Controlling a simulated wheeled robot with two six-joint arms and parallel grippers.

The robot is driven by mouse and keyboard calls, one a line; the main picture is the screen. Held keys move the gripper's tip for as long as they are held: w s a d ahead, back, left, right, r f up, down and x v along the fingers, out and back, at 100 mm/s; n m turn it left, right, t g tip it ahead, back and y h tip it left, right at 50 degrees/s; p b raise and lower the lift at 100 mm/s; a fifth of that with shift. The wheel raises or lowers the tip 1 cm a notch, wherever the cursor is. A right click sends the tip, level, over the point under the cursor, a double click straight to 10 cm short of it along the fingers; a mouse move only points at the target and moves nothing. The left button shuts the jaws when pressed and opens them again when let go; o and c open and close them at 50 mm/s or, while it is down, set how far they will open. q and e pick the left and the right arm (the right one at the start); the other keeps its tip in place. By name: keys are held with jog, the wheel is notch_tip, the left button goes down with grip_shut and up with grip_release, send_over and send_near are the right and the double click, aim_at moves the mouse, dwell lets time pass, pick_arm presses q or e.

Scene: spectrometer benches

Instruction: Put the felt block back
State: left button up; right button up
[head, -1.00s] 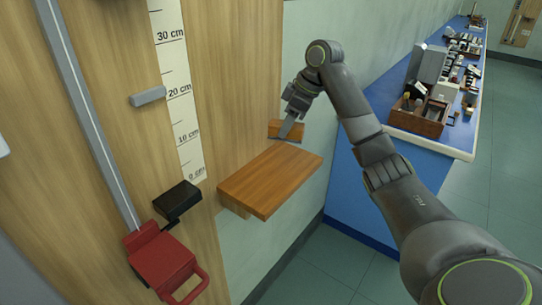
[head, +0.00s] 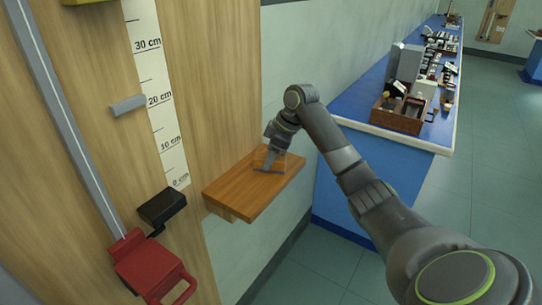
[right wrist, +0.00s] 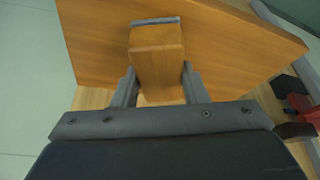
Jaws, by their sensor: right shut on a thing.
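The felt block (head: 261,154) is a wooden block at the far part of the wooden shelf (head: 240,193). In the right wrist view the block (right wrist: 157,62) has a grey felt layer along its far end. My right gripper (head: 268,161) is shut on the block, with one finger on each side of it (right wrist: 156,82). The block is over the shelf top; I cannot tell whether it touches it. My left gripper is not in view.
A wooden wall board carries a centimetre scale (head: 156,90), a grey rail (head: 70,130), a black block (head: 161,207) and a red handled part (head: 150,268). A blue bench (head: 365,158) with a wooden box (head: 398,116) and instruments stands to the right.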

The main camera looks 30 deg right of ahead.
jog(key=o, duration=0.6)
jog(key=shift+o, duration=1.4)
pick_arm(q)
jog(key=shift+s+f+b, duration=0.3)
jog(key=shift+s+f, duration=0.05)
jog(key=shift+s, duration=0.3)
pick_arm(e)
jog(key=v, duration=1.2)
jog(key=shift+f, duration=0.1)
